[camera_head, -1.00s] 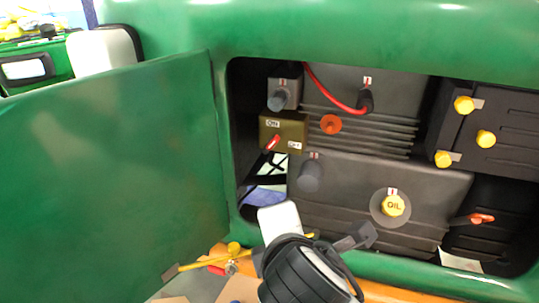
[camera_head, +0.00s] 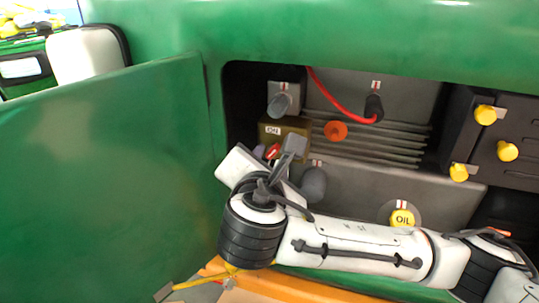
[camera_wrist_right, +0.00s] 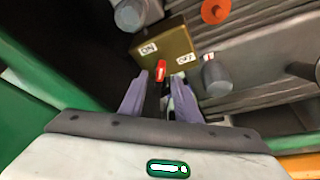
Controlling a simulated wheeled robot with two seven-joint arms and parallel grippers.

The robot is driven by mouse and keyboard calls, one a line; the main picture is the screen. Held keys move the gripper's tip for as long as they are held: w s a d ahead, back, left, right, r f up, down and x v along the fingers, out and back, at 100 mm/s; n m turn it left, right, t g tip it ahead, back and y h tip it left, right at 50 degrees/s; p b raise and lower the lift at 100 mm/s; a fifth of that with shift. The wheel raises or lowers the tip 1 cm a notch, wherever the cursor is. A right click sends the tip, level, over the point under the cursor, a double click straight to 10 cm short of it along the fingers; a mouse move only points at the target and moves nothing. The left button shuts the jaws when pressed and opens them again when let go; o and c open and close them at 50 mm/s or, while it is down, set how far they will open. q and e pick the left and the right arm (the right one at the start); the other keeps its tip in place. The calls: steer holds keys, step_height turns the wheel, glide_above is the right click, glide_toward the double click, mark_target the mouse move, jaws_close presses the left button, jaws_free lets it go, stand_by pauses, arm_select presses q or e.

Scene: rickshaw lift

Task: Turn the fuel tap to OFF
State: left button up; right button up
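The fuel tap is an olive-brown box (camera_head: 294,126) with a red lever (camera_head: 272,151), inside the open green compartment. In the right wrist view the box (camera_wrist_right: 166,48) shows an ON label at left and an OFF label at right. The red lever (camera_wrist_right: 161,70) stands at the box's lower front, nearer the ON label. My right gripper (camera_head: 283,153) is in front of the tap and partly hides it. In the wrist view its two fingers (camera_wrist_right: 158,84) are apart, with the lever showing in the gap ahead; contact cannot be told. My left gripper is out of view.
A grey knob (camera_wrist_right: 216,78) sits close to the right finger. An orange cap (camera_head: 336,131), a yellow OIL cap (camera_head: 402,217) and a red cable (camera_head: 338,101) are nearby. The green door (camera_head: 110,175) stands open at left.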

steer(key=shift+x, duration=1.2)
jaws_close()
